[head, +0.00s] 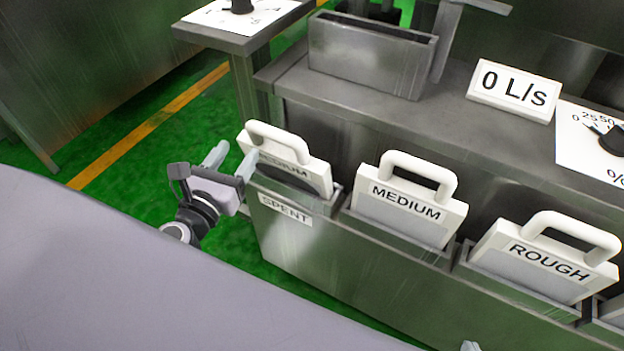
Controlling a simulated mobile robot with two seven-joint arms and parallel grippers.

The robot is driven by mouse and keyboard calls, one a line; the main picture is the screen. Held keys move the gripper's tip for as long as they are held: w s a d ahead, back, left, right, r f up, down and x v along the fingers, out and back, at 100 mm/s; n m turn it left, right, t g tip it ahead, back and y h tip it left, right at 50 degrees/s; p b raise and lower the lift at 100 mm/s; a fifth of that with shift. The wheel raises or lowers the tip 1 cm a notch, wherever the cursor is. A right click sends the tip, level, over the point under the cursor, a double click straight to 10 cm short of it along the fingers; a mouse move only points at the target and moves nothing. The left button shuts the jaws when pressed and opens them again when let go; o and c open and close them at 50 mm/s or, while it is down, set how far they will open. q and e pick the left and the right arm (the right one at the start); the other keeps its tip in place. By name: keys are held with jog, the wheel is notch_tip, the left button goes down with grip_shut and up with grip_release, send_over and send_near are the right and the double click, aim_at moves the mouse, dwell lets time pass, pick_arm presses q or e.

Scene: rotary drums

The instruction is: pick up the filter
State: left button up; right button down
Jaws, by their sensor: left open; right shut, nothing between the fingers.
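A white-framed filter (318,178) with a loop handle and a partly covered MEDIUM label stands in the slot marked SPENT (286,210); its panel looks dark. A second MEDIUM filter (408,205) and a ROUGH filter (545,262) stand in slots to its right, with pale panels. My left gripper (234,157) is open at the left end of the spent filter. One fingertip overlaps the filter's left edge near the handle; I cannot tell whether it touches. Only a small tip of my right gripper (470,346) shows at the bottom edge, shut and empty.
A metal bench (450,105) behind the filters carries an open steel housing (368,60), a 0 L/s sign (514,88) and a dial (606,140). Another dial panel (240,18) stands at the top. Green floor is clear at left.

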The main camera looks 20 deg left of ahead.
aim_at(252, 138)
pick_arm(q)
jog(key=shift+w+f+n, duration=0.1)
jog(key=shift+w+n, duration=0.3)
jog(key=shift+n, duration=0.1)
jog(key=shift+w+a+f, duration=0.1)
jog(key=shift+w+f, duration=0.05)
jog(key=shift+w, duration=1.5)
jog(key=shift+w+f, duration=0.1)
jog(key=shift+w, duration=1.55)
jog(key=shift+r, duration=0.1)
grip_shut()
